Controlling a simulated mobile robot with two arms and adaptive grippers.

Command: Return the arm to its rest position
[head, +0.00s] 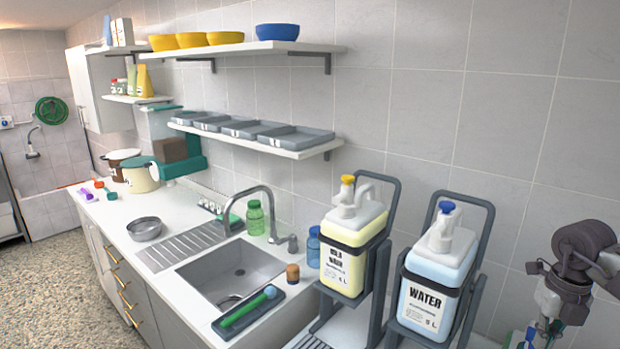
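My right gripper (546,322) hangs at the right edge of the head view, fingers downward, beside the white jug labelled WATER (433,280). A little green and teal shows at its fingertips at the bottom edge. The fingers are partly cut off by the frame, so I cannot tell whether they are open or shut, or whether they hold something. The dark wrist (585,250) of this arm is in front of the tiled wall. My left gripper is not in view.
A yellow jug (352,240) with a pump stands in a dark rack left of the WATER jug. The counter holds a sink (235,270), a green bottle (255,218), a metal bowl (144,229) and a green-handled brush (248,306). Wall shelves (262,142) stand above.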

